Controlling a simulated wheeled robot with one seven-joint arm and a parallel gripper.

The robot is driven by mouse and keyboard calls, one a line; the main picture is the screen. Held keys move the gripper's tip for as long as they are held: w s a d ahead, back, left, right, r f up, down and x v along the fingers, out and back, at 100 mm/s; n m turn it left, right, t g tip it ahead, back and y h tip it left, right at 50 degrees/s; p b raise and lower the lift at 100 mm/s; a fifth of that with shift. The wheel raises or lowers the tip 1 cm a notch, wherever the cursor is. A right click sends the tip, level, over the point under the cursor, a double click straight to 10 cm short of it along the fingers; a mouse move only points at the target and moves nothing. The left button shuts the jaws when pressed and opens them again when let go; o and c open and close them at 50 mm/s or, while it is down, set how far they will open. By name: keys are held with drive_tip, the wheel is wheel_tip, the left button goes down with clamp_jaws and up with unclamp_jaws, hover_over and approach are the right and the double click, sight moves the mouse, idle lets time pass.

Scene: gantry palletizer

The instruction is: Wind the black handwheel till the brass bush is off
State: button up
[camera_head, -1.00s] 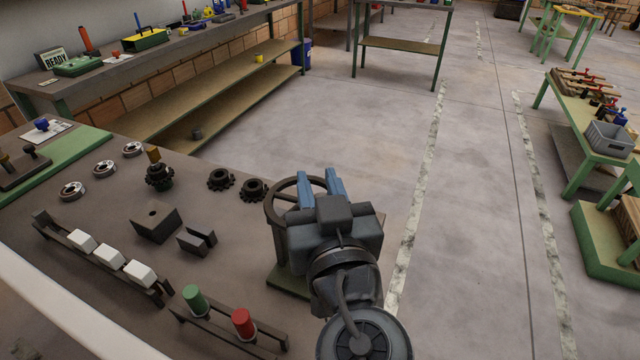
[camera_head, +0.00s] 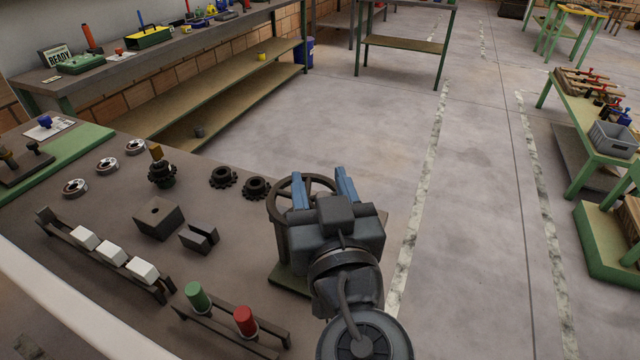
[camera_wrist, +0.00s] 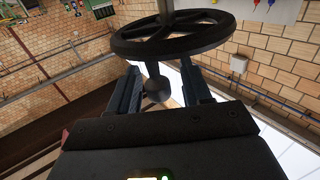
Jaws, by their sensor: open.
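The black handwheel (camera_head: 275,207) stands on a green-based stand at the right end of the bench, partly hidden behind my gripper. In the wrist view its rim and spokes (camera_wrist: 172,38) show overhead, with a dark round-ended handle (camera_wrist: 157,88) hanging from it. My gripper (camera_head: 322,187) is open at the wheel. In the wrist view its two blue fingers (camera_wrist: 160,85) stand on either side of the handle, with gaps showing. A brass-coloured piece (camera_head: 156,153) sits on top of a dark toothed part on the bench; I cannot tell whether it is the bush.
Two dark gears (camera_head: 223,177), a dark block (camera_head: 158,218), a rack of white blocks (camera_head: 113,254) and a stand with green and red cylinders (camera_head: 245,321) lie left of the wheel. Open floor (camera_head: 480,220) lies to the right.

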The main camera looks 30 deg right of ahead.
drive_tip(key=b+v, duration=0.1)
drive_tip(key=v, duration=0.6)
drive_tip(key=shift+s, duration=0.3)
drive_tip(key=shift+f, duration=0.1)
